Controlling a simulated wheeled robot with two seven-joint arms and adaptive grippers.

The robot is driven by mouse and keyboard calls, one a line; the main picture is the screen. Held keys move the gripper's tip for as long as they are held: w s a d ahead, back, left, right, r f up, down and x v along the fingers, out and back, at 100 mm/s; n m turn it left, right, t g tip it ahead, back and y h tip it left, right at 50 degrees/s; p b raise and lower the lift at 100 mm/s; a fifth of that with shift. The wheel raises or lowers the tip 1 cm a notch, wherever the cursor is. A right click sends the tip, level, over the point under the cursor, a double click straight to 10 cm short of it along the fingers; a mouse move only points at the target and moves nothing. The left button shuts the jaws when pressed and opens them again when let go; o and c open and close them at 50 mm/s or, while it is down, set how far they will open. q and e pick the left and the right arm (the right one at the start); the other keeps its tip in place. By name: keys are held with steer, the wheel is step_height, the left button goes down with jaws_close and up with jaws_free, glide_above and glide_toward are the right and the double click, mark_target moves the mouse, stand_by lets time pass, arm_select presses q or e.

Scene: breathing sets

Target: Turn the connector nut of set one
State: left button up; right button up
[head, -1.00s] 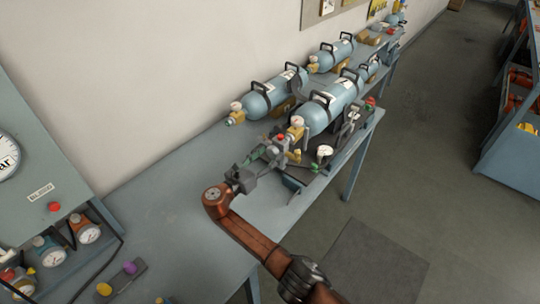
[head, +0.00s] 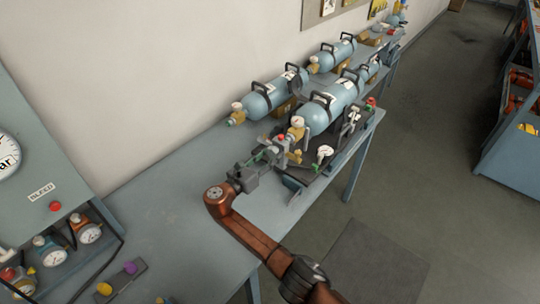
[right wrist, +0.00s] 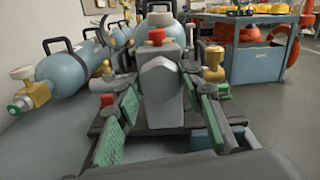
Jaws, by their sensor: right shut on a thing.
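Set one is a light-blue cylinder (head: 325,109) lying on a dark backplate (head: 318,170) near the table's front edge. A yellow valve with a white and red top (head: 297,128) is at its near end. My right gripper (head: 278,153) is at this valve end. In the right wrist view its green-padded fingers (right wrist: 165,122) stand on both sides of a grey angular piece (right wrist: 160,88), which seems to be the connector nut. The gripper is shut on it. The exact contact is partly hidden. My left gripper is not in view.
Other blue cylinders (head: 265,97) lie behind on the table (head: 170,190). A gauge panel (head: 35,180) stands at the left. The table's middle left is clear.

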steer(key=shift+m, duration=0.3)
steer(key=m, duration=0.3)
steer(key=shift+m, duration=1.6)
steer(key=o, duration=1.2)
steer(key=shift+c, duration=0.2)
steer(key=v, duration=0.7)
steer(key=shift+s, duration=0.15)
steer(key=shift+a, duration=0.15)
